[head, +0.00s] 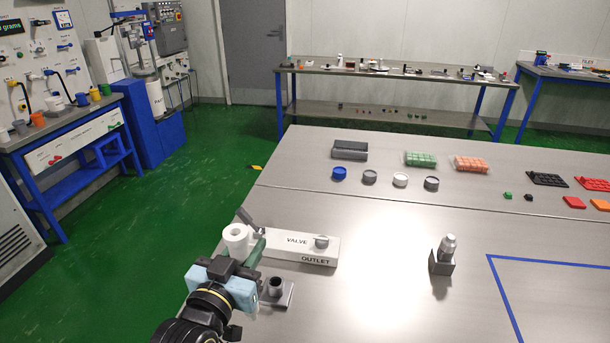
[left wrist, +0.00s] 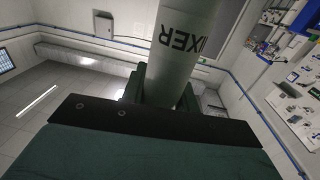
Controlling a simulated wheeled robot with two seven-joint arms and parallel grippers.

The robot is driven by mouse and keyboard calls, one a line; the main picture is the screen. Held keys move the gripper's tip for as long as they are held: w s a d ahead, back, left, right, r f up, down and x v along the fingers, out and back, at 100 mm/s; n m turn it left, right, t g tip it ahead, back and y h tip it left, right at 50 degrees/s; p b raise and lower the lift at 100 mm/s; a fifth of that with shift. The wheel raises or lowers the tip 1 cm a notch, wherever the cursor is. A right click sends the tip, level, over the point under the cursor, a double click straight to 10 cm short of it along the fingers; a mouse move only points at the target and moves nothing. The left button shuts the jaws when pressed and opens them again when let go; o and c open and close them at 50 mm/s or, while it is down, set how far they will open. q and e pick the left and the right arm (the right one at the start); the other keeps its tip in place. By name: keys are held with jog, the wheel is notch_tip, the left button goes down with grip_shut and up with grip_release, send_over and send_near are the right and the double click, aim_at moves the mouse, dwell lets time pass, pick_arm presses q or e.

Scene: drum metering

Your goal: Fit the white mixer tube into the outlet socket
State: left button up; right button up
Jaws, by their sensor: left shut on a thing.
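In the left wrist view the tube (left wrist: 183,55) stands between the dark green jaws, with lettering ending in "IXER" upside down. A dark grey round socket (head: 276,286) on a grey plate is in front of the block. I cannot tell which opening is the outlet socket. My right gripper is out of view.
A metallic bottle (head: 447,247) stands in a dark holder to the right. Several small round caps (head: 400,180) and coloured blocks (head: 420,159) line the back. A grey lever (head: 247,217) rises behind the tube. The table's middle (head: 375,270) is clear.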

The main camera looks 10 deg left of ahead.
pick_arm(q)
jog(key=w+d+r+m+g+h+p, duration=0.2)
jog(key=w+r+m+h, duration=0.3)
jog(key=w, duration=0.5)
jog(key=shift+w+d+r+g+h+p, duration=0.25)
jog(key=shift+d+r+h+p, duration=0.5)
jog(key=shift+h, duration=0.45)
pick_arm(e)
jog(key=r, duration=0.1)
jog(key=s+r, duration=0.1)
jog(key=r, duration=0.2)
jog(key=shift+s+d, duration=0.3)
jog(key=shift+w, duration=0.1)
pick_arm(q)
jog(key=shift+s+a+f+p, duration=0.1)
jog(key=shift+s+a+p, duration=0.05)
jog(key=shift+p, duration=0.15)
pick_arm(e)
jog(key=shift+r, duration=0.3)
pick_arm(q)
notch_tip(320, 180, down, 6)
jog(key=b, duration=0.4)
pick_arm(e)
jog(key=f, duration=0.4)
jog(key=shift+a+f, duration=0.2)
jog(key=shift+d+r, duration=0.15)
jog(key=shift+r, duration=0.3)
